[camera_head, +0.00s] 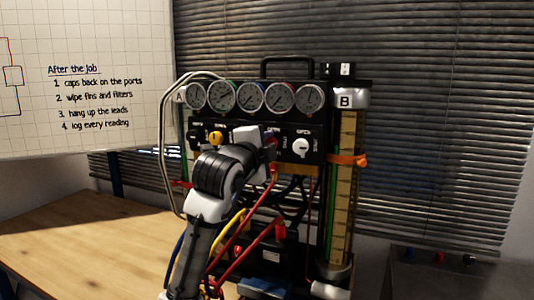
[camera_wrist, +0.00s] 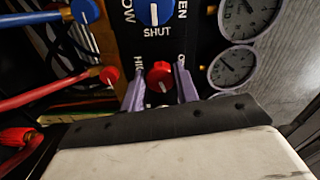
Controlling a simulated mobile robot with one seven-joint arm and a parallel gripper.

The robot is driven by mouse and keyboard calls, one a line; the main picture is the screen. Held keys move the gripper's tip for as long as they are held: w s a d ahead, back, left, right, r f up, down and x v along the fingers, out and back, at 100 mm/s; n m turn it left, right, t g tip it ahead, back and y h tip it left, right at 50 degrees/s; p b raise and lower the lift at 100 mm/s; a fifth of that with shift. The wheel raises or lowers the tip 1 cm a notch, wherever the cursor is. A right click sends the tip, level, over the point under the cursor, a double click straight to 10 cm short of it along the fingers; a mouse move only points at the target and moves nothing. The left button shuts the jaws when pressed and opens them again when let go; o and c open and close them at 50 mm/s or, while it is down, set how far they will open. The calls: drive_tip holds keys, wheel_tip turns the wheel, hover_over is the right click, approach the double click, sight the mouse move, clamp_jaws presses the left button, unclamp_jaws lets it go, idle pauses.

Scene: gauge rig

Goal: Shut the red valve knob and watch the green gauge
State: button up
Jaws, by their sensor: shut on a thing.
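The red valve knob (camera_wrist: 159,76) is in the wrist view, between the two pale purple fingers of my gripper (camera_wrist: 159,72). The gripper is shut on it, one finger at each side. In the head view, my arm covers the red knob and most of the gripper. The green gauge (camera_head: 221,96) seems to be the second from the left in the row on top of the rig; a green edge shows on its rim. Its needle is too small to read. In the wrist view, two gauges show at the right, neither with a clearly green rim.
A blue knob (camera_wrist: 155,10) marked SHUT is beside the red one. A yellow knob (camera_head: 215,138) and a white knob (camera_head: 301,147) are on the panel. Red, yellow and blue hoses hang below. A cylinder marked B (camera_head: 345,190) stands right. The wooden table (camera_head: 80,240) is clear at left.

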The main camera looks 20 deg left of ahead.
drive_tip(key=shift+m+b, duration=0.55)
drive_tip(key=shift+m, duration=1.15)
drive_tip(key=o, duration=1)
drive_tip(key=shift+c, duration=0.2)
drive_tip(key=shift+s, duration=0.1)
drive_tip(key=s+b, duration=0.3)
drive_tip(key=s, duration=1)
drive_tip(key=shift+s+a+b, duration=0.2)
drive_tip(key=shift+s+b, duration=0.1)
drive_tip(key=shift+s, duration=0.05)
